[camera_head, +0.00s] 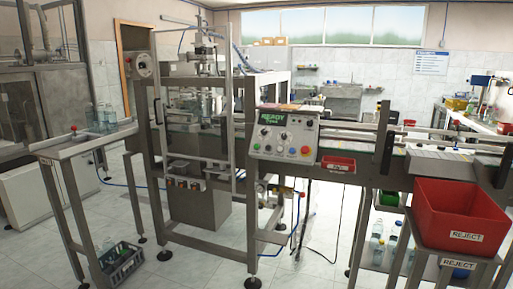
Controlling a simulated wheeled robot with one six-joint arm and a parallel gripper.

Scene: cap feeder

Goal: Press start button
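A grey control panel (284,138) is mounted on the front of the cap feeder machine, right of the picture's middle. Its display (272,117) reads "READY" in green, with a smaller line under it that I cannot read for sure. Two dark knobs sit below the display. A row of small round buttons runs along the panel's lower edge, with a red button (305,150) at the right end. The button labels are too small to read, so I cannot tell for sure which one is marked start. My gripper is not in view.
A red reject bin (458,214) stands on a stand at the right front. A small red tray (338,163) hangs right of the panel. A metal side table (84,146) stands at the left, with a crate (123,262) on the floor below. Tiled floor is open in front of the machine.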

